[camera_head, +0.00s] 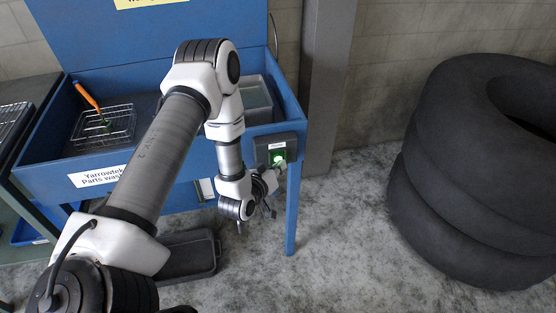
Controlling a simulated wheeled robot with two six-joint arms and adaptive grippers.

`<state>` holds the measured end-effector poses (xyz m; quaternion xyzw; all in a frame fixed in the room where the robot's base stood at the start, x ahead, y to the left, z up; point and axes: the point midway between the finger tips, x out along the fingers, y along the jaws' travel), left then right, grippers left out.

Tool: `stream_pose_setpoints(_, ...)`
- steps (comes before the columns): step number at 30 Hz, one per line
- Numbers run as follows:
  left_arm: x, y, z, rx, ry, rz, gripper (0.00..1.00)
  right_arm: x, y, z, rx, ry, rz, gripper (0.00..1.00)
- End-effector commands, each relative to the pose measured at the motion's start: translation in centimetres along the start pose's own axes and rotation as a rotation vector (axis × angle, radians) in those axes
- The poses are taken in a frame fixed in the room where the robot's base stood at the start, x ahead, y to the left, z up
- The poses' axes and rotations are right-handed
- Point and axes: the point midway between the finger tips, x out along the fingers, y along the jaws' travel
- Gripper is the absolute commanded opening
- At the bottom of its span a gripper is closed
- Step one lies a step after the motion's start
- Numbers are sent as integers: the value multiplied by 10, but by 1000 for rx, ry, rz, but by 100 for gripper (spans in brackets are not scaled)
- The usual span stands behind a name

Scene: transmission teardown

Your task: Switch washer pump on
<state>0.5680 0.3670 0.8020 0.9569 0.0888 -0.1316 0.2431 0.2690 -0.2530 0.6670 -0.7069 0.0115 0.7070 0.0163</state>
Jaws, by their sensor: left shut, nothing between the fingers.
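The blue parts washer (46,176) stands at the left with a label on its front. A dark switch box (262,146) is fixed at its front right corner, with a bright green button or light (279,157) on its face. My left arm reaches across the washer from the left. My left gripper (281,166) is shut and empty, with its tips right at the lower part of the switch box, just below the green spot. I cannot tell whether the tips touch it. The gripper hides part of the box. My right gripper is not in view.
A wire basket (104,124) and an orange-handled brush (86,94) are in the washer basin. A grey post (328,80) stands behind the switch box. Stacked black tyres (450,190) are at the right. A dark tray (192,256) lies below. The floor between washer and tyres is clear.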

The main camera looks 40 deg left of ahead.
Motion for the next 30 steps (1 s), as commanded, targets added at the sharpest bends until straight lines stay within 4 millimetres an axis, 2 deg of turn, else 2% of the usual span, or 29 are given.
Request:
stream_pose_setpoints(11, -4, 3, 4, 0, -1, 0, 0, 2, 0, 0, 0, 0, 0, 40)
stream_pose_setpoints(24, -38, 28, 31, 2, -4, 2, 0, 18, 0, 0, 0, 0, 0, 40)
stream_pose_setpoints(30, -45, 33, 33, 0, -1, 0, 0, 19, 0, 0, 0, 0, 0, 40)
